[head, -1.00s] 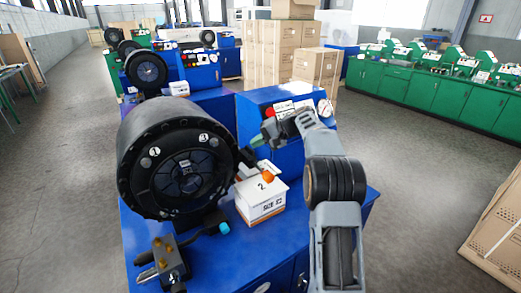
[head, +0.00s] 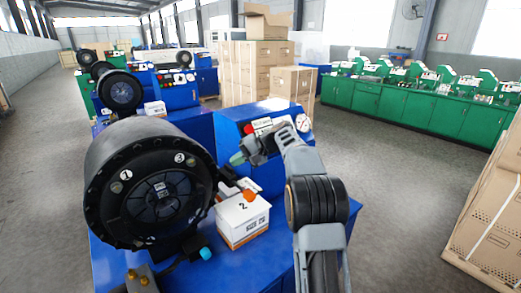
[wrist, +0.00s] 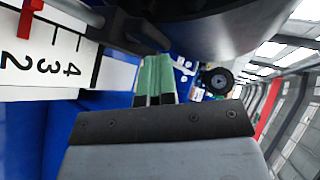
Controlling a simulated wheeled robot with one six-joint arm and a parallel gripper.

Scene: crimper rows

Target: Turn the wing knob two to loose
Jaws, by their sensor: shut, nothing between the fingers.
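My gripper (head: 237,158) has green fingertips, held together and empty, just right of the large black drum of the crimper (head: 150,200) in the head view. In the wrist view the shut fingers (wrist: 153,78) reach toward a dark rod and the underside of a dark round body. An orange knob-like piece (head: 250,196) shows over the white box, beside a "2" mark; I cannot tell whether it is wing knob two. Round marks 1 and 3 sit on the drum face. No contact between fingers and a knob is clear.
A white box (head: 243,222) stands on the blue bench (head: 275,240). A blue cabinet with a red button and gauge (head: 303,122) is behind my gripper. The wrist view shows a white scale plate (wrist: 45,55) with a red pointer (wrist: 30,15) close by on the left.

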